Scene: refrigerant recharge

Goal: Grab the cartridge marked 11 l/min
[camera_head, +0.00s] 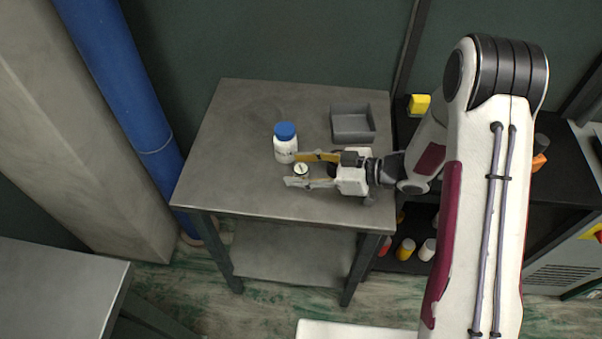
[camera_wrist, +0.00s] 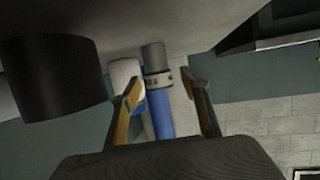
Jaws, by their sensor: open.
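A small cartridge (camera_head: 301,169) with a pale top stands on the grey metal table, between the fingers of my gripper (camera_head: 293,170). My gripper is open, low over the table, reaching in from the right.
A grey open tray (camera_head: 353,137) sits at the table's back right. The table's left half (camera_head: 225,150) is clear. A dark shelf with several coloured containers stands to the right. A blue pipe (camera_head: 125,80) rises at the left.

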